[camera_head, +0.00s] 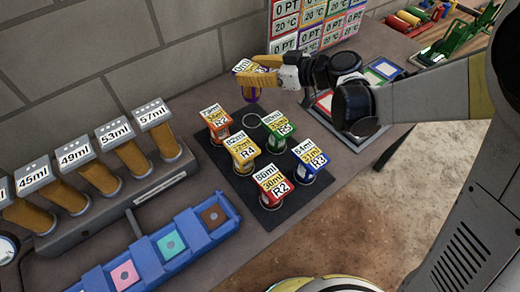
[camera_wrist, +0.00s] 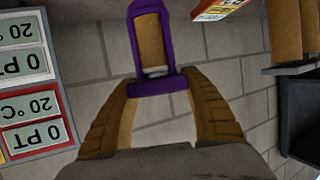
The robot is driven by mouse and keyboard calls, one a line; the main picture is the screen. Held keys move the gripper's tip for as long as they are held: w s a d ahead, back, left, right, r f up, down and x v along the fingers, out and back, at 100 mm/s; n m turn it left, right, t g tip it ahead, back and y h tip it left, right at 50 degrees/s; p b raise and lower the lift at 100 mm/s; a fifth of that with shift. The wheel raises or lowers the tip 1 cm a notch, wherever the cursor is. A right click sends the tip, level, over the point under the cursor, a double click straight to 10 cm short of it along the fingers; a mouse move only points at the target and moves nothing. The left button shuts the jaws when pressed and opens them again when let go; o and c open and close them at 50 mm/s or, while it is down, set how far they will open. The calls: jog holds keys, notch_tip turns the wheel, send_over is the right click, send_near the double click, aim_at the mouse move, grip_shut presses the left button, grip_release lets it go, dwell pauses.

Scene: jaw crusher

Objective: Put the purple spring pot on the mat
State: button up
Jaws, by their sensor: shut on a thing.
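The purple spring pot (camera_wrist: 153,88) has a purple frame around a brown cylinder. In the wrist view my gripper (camera_wrist: 159,80) has its two brown fingers against the near end of the frame. In the head view my gripper (camera_head: 258,78) holds the pot (camera_head: 252,95) in the air, above and behind the far edge of the dark mat (camera_head: 298,202). The mat bears several labelled pots, among them R2 (camera_head: 270,184), R3 (camera_head: 311,156), R4 (camera_head: 242,150) and R5 (camera_head: 280,126). A bare ring (camera_head: 250,121) shows near the mat's far edge, between two pots.
A blue tray (camera_head: 180,252) with coloured squares and a rack of brown cylinders (camera_head: 125,150) stand to the left. Panels with "0 PT" labels (camera_head: 310,22) stand behind. A grey tray (camera_head: 350,125) lies right of the mat, under my arm.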

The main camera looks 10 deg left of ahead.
aim_at(258, 99)
notch_tip(258, 99, down, 10)
jog(key=b, duration=0.4)
jog(key=shift+a, duration=0.1)
jog(key=shift+f+b, duration=0.1)
jog(key=shift+b, duration=0.25)
jog(key=o, duration=1.3)
